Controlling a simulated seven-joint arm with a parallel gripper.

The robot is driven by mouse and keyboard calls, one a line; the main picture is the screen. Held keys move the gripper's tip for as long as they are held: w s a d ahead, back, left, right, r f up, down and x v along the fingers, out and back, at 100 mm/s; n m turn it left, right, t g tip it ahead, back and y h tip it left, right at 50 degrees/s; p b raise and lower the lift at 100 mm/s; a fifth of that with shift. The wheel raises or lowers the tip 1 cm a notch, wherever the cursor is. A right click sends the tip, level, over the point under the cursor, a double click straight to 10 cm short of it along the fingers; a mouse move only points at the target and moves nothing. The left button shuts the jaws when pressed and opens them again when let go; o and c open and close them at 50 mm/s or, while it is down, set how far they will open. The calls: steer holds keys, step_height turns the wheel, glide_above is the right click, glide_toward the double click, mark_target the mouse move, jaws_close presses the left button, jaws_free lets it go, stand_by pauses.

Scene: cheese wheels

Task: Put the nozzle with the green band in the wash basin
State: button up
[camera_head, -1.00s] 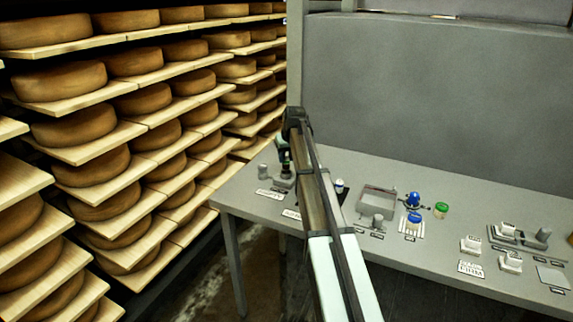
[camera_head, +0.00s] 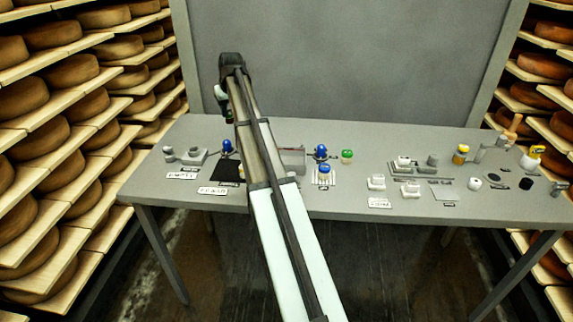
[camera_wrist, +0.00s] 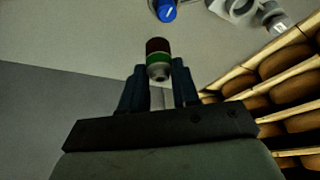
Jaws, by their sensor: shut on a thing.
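In the wrist view my gripper (camera_wrist: 158,88) is shut on a nozzle (camera_wrist: 158,58) with a green band, a dark reddish-brown end and a pale metal tip. In the head view my gripper (camera_head: 228,116) hangs above the left part of the table, left of the arm's raised elbow. The held nozzle is too small to make out there. A grey open-topped box (camera_head: 292,161), which may be the wash basin, stands on the table, partly hidden behind my arm.
Blue-topped pieces (camera_head: 227,146) and (camera_head: 321,151) and a green-topped piece (camera_head: 347,156) stand on the table (camera_head: 420,211). Grey fittings (camera_head: 195,156) are at the left. Cheese shelves flank both sides.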

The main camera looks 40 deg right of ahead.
steer(key=s+d+m, duration=0.2)
steer(key=s+d, duration=0.9)
steer(key=h, duration=0.1)
glide_above(289, 152)
steer(key=a, duration=0.2)
steer(key=f, duration=0.1)
steer(key=shift+m, duration=0.3)
steer(key=shift+s+a+f, duration=0.3)
steer(key=shift+s+f, duration=0.45)
steer(key=shift+f, duration=1.15)
steer(key=shift+s+a+f, duration=0.35)
steer(key=shift+s+f, duration=0.4)
steer(key=shift+f, duration=1.2)
steer(key=shift+s+a+f, duration=0.3)
steer(key=shift+s+f, duration=0.45)
steer(key=shift+f, duration=1.15)
steer(key=shift+f, duration=0.1)
steer(key=o, duration=1)
steer(key=shift+o, duration=0.2)
steer(key=v, duration=1.2)
steer(key=shift+w+r, duration=0.2)
steer(key=shift+r, duration=0.05)
